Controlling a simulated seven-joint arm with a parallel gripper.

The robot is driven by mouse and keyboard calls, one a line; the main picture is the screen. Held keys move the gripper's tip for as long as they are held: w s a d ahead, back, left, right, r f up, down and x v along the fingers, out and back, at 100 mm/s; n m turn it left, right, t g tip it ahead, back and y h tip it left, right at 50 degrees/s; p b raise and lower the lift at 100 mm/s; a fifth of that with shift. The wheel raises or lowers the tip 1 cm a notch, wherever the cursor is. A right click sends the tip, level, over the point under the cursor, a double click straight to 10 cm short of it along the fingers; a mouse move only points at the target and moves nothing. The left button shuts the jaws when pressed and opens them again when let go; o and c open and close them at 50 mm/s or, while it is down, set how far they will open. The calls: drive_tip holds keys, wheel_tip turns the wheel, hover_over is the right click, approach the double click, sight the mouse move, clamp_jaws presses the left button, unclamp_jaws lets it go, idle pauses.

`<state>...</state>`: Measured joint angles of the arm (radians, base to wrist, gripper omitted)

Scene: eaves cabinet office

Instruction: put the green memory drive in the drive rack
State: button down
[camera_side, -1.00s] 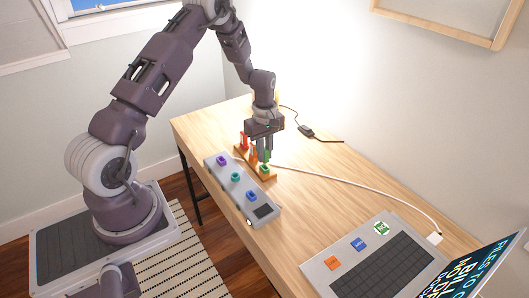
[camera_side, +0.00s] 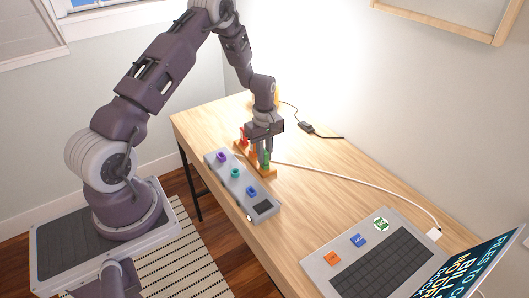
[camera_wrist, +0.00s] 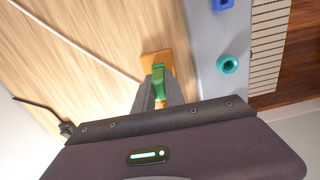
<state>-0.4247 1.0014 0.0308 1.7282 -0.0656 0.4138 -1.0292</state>
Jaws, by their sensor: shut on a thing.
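The green memory drive (camera_side: 267,158) is between the fingers of my gripper (camera_side: 265,150), which points down and is shut on it. The drive rack (camera_side: 269,172) is a low orange-brown wooden strip on the desk. The drive stands upright at the rack's near end, and its lower end meets the rack; how deep it sits is hidden. In the wrist view the green drive (camera_wrist: 158,76) shows between the fingertips, with the rack (camera_wrist: 156,58) just beyond it. A red drive (camera_side: 243,137) and an orange drive (camera_side: 254,153) stand farther along the rack, partly behind my fingers.
A grey hub (camera_side: 226,172) with purple, teal and blue pieces lies close left of the rack. A white cable (camera_side: 345,178) runs right to a grey keyboard unit (camera_side: 378,250). A black cable box (camera_side: 305,127) lies behind. The desk middle is clear.

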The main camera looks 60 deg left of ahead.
drive_tip(key=c, duration=1.3)
unclamp_jaws()
wheel_tip(320, 180, up, 7)
drive_tip(key=s+d+r+m+t, duration=0.1)
drive_tip(key=s+d+r+m, duration=0.15)
drive_tip(key=r, duration=0.35)
drive_tip(key=s+d+r+m+t, duration=0.1)
drive_tip(key=d+r+m, duration=0.1)
drive_tip(key=d+r, duration=0.35)
drive_tip(key=s+d+r+m, duration=0.2)
drive_tip(key=r+m, duration=0.1)
drive_tip(key=r, duration=0.4)
drive_tip(key=s+d+r+m+t, duration=0.1)
drive_tip(key=s+d+r+m, duration=0.1)
drive_tip(key=s, duration=0.4)
drive_tip(key=s+d+r+m+t, duration=0.1)
drive_tip(key=s+d+r+m, duration=0.2)
drive_tip(key=s, duration=0.4)
drive_tip(key=s+d+r+m+t, duration=0.1)
drive_tip(key=s+d+r+m, duration=0.1)
drive_tip(key=s+m, duration=0.3)
drive_tip(key=shift+s+d+r+t, duration=0.2)
drive_tip(key=shift+s+d+t, duration=0.1)
drive_tip(key=shift+s+d, duration=0.65)
